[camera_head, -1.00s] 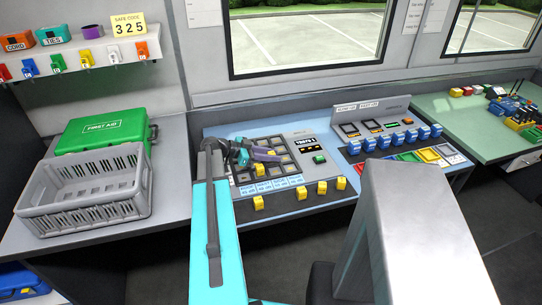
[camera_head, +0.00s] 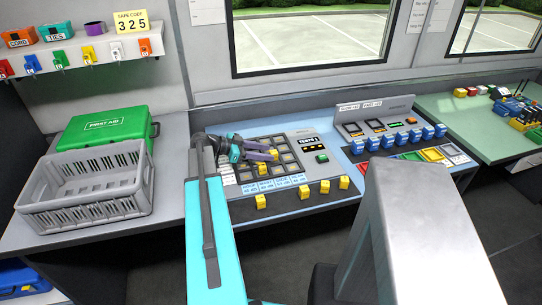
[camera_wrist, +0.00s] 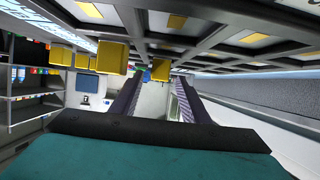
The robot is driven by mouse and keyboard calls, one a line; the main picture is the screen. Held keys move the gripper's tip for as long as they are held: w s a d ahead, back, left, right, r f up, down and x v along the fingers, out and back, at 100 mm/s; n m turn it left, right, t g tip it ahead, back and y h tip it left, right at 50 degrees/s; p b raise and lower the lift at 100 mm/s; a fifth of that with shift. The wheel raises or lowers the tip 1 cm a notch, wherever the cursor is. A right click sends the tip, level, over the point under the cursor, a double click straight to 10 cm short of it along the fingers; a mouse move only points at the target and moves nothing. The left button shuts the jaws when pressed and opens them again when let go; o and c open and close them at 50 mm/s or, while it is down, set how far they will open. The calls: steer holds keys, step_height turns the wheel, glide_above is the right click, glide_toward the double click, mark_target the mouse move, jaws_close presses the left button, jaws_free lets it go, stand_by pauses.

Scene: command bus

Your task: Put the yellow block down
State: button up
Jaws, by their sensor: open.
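My gripper (camera_head: 268,151) is over the left part of the grid panel (camera_head: 240,188), with its purple fingers pointing right. In the wrist view the fingers (camera_wrist: 157,92) stand apart. A small yellow block (camera_wrist: 160,69) shows at the grid's edge, in line with the gap between the fingertips. It appears beyond the tips, and I cannot tell whether it touches them. Other yellow blocks stand along the panel's front: one at left (camera_head: 260,202), one at right (camera_head: 325,187) and another beside that (camera_head: 344,183). My arm and gripper hide part of the grid.
A grey crate (camera_head: 125,206) and a green first aid case (camera_head: 110,128) stand on the left counter. A row of blue switches (camera_head: 400,138) is on the right console. A green table (camera_head: 450,125) holds small items farther right.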

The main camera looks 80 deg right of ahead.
steer(key=shift+b+v, duration=0.3)
steer(key=shift+v, duration=1.3)
